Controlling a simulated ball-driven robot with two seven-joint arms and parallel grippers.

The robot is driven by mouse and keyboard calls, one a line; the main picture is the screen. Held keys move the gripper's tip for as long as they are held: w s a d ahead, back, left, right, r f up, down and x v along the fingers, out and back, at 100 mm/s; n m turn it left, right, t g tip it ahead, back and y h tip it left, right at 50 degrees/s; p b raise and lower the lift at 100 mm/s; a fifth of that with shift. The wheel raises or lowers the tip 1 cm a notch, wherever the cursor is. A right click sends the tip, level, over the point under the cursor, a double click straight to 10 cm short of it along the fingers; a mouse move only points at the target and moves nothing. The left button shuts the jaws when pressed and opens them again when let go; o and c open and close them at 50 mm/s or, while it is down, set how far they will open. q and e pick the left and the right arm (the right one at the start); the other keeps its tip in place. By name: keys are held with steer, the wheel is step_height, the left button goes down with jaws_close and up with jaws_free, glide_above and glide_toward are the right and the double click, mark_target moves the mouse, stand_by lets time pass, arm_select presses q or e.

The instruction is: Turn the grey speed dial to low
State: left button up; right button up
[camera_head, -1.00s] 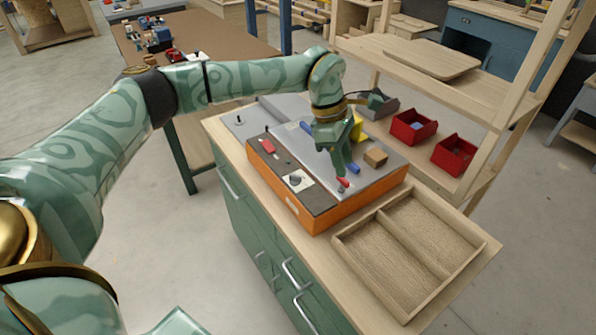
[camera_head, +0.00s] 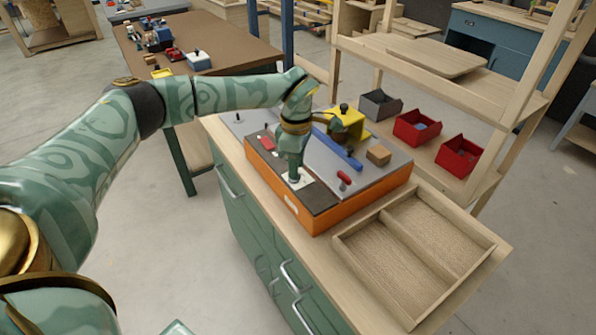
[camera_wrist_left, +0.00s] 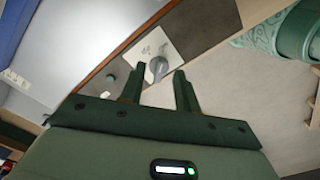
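The grey speed dial (camera_wrist_left: 157,67) sits on a small white plate (camera_wrist_left: 151,48) in the left wrist view. In the head view the white plate (camera_head: 306,182) shows on the dark strip of the orange-sided machine (camera_head: 335,212), and the dial is hidden by my gripper. My left gripper (camera_head: 294,178) points down over the plate. In the left wrist view its two fingers (camera_wrist_left: 158,76) are apart, with the dial between or just beyond their tips. I cannot tell whether they touch it.
A red handle (camera_head: 344,177), a blue bar (camera_head: 338,148), a yellow part (camera_head: 348,124) and a wooden block (camera_head: 378,154) are on the machine's grey top. A wooden divided tray (camera_head: 423,243) lies at right. Red bins (camera_head: 416,129) stand on the shelf behind.

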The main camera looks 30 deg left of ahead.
arm_select(q)
steer(key=shift+f, duration=0.85)
jaws_close()
